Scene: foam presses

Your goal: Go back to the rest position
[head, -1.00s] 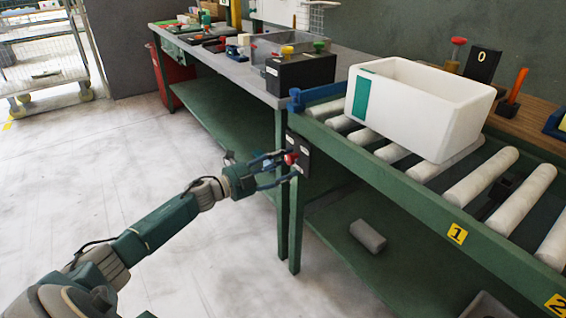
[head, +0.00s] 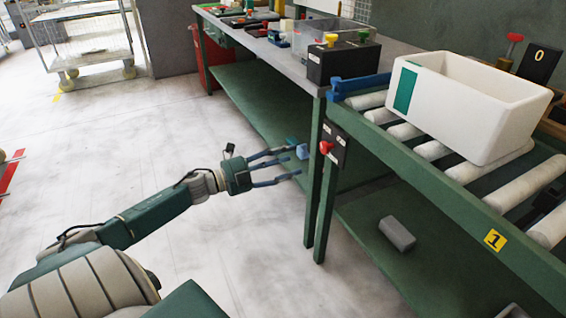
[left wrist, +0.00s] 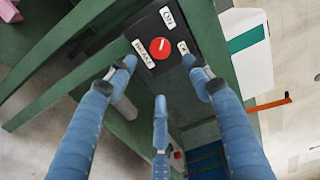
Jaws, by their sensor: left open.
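My left gripper (head: 298,165) is open and empty in the head view, its blue fingers spread, a little left of a black switch box. The box (head: 339,146) is fixed to the green table leg and has a red knob (head: 325,147). In the left wrist view the red knob (left wrist: 159,48) shows between the spread fingers, with a gap to them. Labels on the box (left wrist: 180,22) read "ON" and, partly hidden, seemingly "BRAKE". My right gripper is in neither view.
A white bin (head: 470,108) with a green patch stands on the roller conveyor (head: 440,150). A black box with yellow and green buttons (head: 340,60) sits on the workbench. A grey block (head: 397,233) lies on the lower shelf.

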